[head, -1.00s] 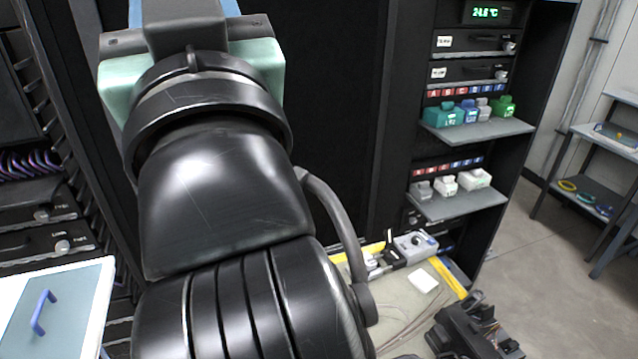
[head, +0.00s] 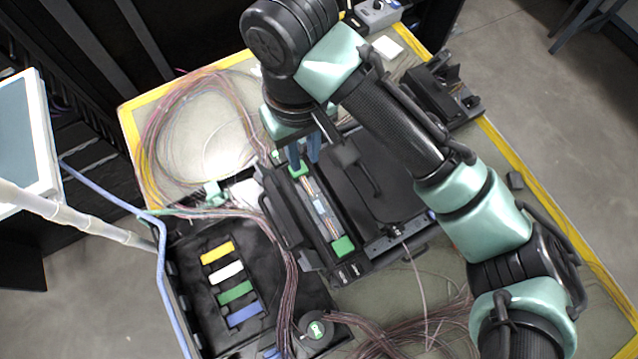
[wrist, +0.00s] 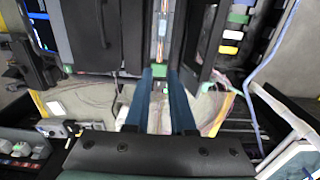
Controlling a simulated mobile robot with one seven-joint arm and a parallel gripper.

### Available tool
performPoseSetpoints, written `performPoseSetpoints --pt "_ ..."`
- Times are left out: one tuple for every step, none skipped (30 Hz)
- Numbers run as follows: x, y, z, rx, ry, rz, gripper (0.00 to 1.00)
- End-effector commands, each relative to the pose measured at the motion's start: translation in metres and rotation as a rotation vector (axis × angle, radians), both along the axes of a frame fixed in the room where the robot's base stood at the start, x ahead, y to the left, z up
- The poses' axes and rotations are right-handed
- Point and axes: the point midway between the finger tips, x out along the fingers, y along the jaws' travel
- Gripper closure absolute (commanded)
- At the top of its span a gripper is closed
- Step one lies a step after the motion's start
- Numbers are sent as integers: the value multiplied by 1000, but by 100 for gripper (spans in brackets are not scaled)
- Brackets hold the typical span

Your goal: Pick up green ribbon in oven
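The green ribbon lies in the long narrow oven slot of the black splicing machine (head: 372,205). Its near green end block (head: 342,246) and far green end block (head: 298,171) show in the head view, with a thin light strip (head: 320,208) between them. My gripper (head: 303,158) has blue fingers pointing down at the far end block. In the wrist view its fingers (wrist: 159,74) are apart, with a green end block (wrist: 155,71) at their tips. I see no firm grip on it; exact contact is hard to tell.
A black tray (head: 190,305) at left holds yellow, white, green (head: 235,292) and blue pieces. Loose fibre bundles (head: 285,245) run past the machine. A pale blue tube (head: 162,270) stands at left. A black device (head: 435,88) sits at the back right of the table.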

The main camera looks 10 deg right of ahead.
Motion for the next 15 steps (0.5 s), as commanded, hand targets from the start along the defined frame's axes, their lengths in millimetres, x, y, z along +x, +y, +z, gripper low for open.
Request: performPoseSetpoints --pt "-1 1 -14 6 3 -2 78" --pt "-1 1 -19 6 3 -2 78" --pt "-1 1 -26 5 1 -2 78" --pt "0 1 -31 6 2 -2 78" --pt "0 1 -35 4 0 -2 78" --pt "0 1 -39 4 -1 -2 78" --pt "0 1 -41 4 -1 -1 78" --pt "0 1 -43 3 -2 -1 78" --pt "0 0 -44 2 -3 0 78" --pt "0 1 -46 2 -3 0 78" --pt "0 1 -47 3 -2 0 78" --pt "0 1 -51 3 -2 -1 78" --pt "0 1 -54 4 -2 -1 78" --pt "-1 1 -58 5 -2 0 78" --pt "-1 1 -65 6 -2 -1 78"
